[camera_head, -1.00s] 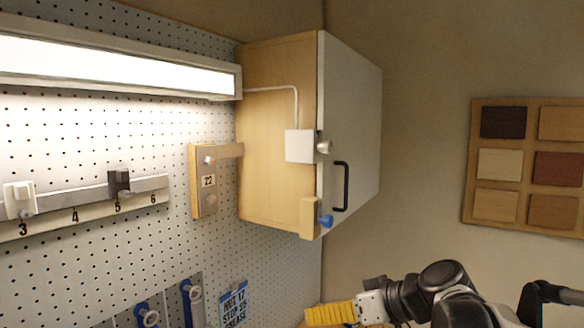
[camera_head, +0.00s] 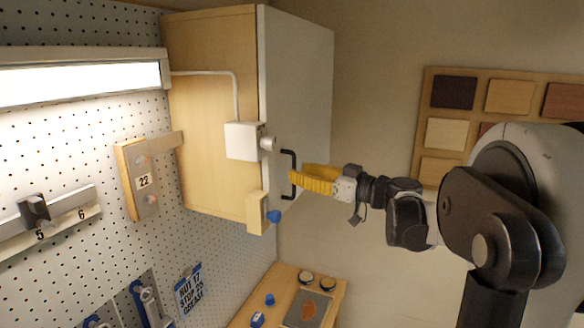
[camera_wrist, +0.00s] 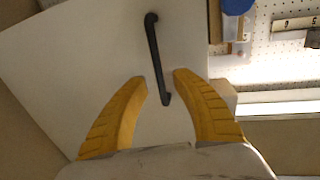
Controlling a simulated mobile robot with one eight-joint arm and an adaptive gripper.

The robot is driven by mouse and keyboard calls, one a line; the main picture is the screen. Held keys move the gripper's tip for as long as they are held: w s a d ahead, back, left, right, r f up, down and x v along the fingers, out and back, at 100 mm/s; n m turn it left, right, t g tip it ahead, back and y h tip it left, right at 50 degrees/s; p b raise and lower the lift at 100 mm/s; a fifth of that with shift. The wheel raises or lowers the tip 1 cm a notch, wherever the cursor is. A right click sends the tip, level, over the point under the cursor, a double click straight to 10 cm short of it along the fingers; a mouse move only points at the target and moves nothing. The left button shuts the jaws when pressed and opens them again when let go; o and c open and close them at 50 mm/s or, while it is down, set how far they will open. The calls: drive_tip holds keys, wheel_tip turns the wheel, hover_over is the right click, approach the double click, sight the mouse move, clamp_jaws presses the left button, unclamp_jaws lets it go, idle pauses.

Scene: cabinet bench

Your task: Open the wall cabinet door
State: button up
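The wall cabinet (camera_head: 215,110) hangs on the pegboard, its pale door (camera_head: 300,80) shut and facing right. A black bar handle (camera_head: 289,175) is on the door; it also shows in the wrist view (camera_wrist: 154,50). My gripper (camera_head: 294,180) has yellow fingers and is at the handle's lower part in the head view. In the wrist view my gripper (camera_wrist: 160,75) is open, with the near end of the handle between its fingertips. I cannot tell whether either finger touches the handle.
A white box with a round knob (camera_head: 245,141) is on the cabinet's side, above a wooden block (camera_head: 257,212) with a blue knob (camera_head: 274,216). A wooden bench (camera_head: 258,298) with small items is below. A board of wood samples (camera_head: 445,100) hangs behind my arm.

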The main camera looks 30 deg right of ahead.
drive_tip(key=shift+x, duration=1.2)
clamp_jaws()
drive_tip(key=shift+s+d, duration=0.1)
